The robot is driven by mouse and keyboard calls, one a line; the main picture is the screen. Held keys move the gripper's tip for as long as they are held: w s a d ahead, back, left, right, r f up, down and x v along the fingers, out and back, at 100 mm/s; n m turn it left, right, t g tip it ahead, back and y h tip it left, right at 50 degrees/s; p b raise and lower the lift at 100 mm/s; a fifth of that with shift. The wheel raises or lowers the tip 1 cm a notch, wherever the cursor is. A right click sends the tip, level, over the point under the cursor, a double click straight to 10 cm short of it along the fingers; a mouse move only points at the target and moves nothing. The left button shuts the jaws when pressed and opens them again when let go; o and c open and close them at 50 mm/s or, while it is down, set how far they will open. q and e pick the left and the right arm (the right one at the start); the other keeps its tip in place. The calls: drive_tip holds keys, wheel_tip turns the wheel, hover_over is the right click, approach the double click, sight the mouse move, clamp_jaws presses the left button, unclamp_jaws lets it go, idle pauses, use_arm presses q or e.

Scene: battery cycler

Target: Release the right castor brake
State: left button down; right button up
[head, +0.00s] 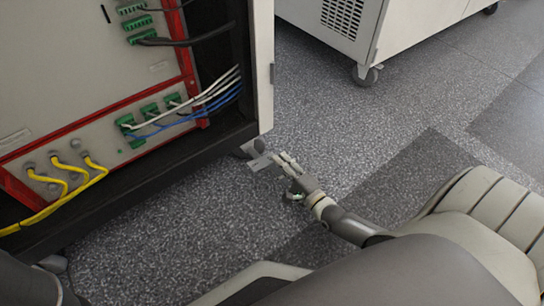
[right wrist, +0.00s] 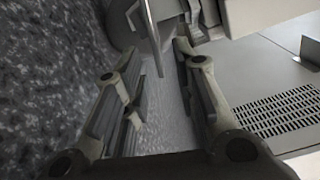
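The right castor (head: 250,148) is a grey wheel under the front right corner of the open cabinet. A flat grey tab, seemingly its brake lever (head: 259,163), sticks out towards my right gripper (head: 278,163). The gripper is close to the tab, low over the floor. In the right wrist view the fingers of the right gripper (right wrist: 160,75) are apart with floor showing between them. A thin grey lever (right wrist: 151,36) reaches down towards the gap from the castor parts (right wrist: 125,22) at the top. Contact cannot be told. My left gripper is out of view.
The cabinet (head: 263,65) stands at the left with green connectors, yellow, blue and white cables inside. A grey castor (head: 54,263) shows at its lower left. Another white cabinet on castors (head: 405,25) stands at the back right. Speckled floor between them is clear.

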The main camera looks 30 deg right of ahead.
drive_tip(key=w, duration=0.1)
drive_tip(key=w+b, duration=0.1)
drive_tip(key=w, duration=0.1)
drive_tip(key=shift+w+a+f+b, duration=0.15)
drive_tip(key=shift+w+b, duration=0.15)
drive_tip(key=shift+w, duration=0.4)
clamp_jaws()
